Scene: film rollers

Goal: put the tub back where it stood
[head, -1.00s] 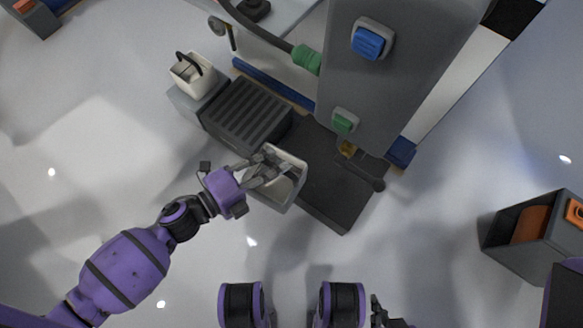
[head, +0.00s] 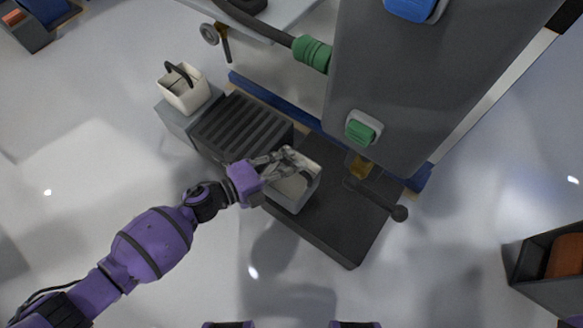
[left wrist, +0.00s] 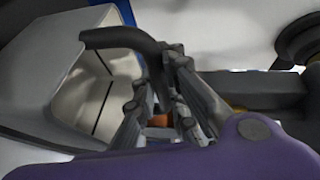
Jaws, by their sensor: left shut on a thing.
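My left gripper (head: 284,164) is shut on a pale tub (head: 294,192) by what looks like its dark handle. The tub appears over the left part of a flat dark platform (head: 333,232), beside a ribbed grate. I cannot tell whether it touches the platform. In the left wrist view the tub (left wrist: 50,80) fills the left side, with its pale inside showing. The dark handle (left wrist: 115,38) runs to the fingers (left wrist: 160,105). A second pale tub (head: 183,93) with a dark handle stands on a grey block at the upper left. My right gripper is not in view.
The ribbed dark grate (head: 242,130) lies between the grey block (head: 176,119) and the platform. A tall grey column (head: 430,85) with a green button (head: 362,130) rises behind. A dark lever (head: 378,201) sticks out over the platform. A dark bin (head: 545,270) stands at right.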

